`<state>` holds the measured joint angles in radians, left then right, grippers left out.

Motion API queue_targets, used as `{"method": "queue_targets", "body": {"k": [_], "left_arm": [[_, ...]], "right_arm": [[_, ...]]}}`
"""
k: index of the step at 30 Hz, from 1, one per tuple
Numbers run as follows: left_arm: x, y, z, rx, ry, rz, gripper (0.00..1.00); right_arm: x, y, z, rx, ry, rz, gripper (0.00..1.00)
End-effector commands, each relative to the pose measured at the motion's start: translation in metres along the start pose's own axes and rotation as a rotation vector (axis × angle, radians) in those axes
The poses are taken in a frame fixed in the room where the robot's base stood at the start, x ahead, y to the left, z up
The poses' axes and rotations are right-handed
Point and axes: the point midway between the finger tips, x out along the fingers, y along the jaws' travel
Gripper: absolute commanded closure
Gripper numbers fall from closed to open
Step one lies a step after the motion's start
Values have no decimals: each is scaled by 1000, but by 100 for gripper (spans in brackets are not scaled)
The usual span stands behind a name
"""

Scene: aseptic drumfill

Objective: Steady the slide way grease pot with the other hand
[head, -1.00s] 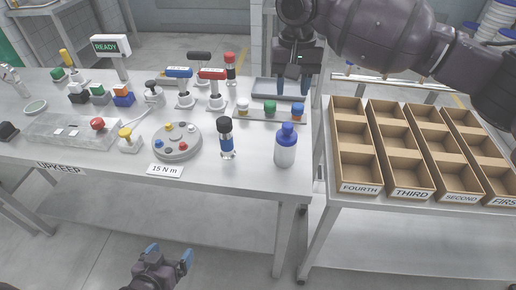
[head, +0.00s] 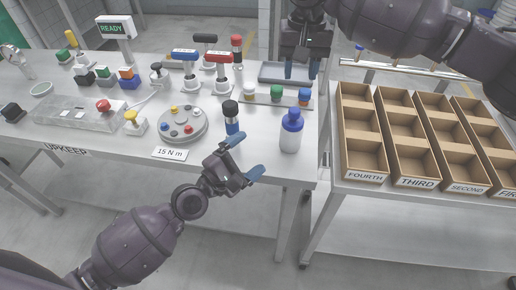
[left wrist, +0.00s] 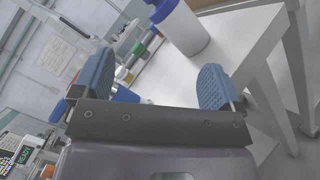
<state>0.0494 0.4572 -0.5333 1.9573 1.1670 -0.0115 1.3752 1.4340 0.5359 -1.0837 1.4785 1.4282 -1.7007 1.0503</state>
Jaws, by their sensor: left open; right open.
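Three small lidded pots stand in a row on a strip at the back right of the bench in the head view: a pale-lidded pot (head: 249,91), a green-lidded pot (head: 276,93) and a blue-lidded pot (head: 304,97). No label is readable, so I cannot tell which is the slide way grease pot. My right gripper (head: 301,74) is open, pointing down just behind the blue-lidded pot. My left gripper (head: 246,158) is open and empty at the bench's front edge, between the black-topped blue cylinder (head: 232,118) and the white bottle (head: 291,136). Its fingers frame empty space in the left wrist view (left wrist: 155,88).
The white bottle also shows beyond the fingers in the left wrist view (left wrist: 187,30). A round grey disc with coloured knobs (head: 182,125) stands left of the cylinder. A grey tray (head: 270,74) lies behind the pots. Cardboard bins (head: 362,176) stand on the right table.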

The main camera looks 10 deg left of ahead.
Motion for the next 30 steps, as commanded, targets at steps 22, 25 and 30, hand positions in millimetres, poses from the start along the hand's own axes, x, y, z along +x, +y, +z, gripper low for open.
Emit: {"method": "queue_targets", "body": {"k": [22,25,30], "left_arm": [[41,-15,-18,-979,31,-167,8],[48,-16,-18,-985,30,-169,8],[67,-19,-16,-982,29,-168,8]], "right_arm": [[0,0,0,0,0,0,57],[0,0,0,0,0,0,57],[0,0,0,0,0,0,57]]}}
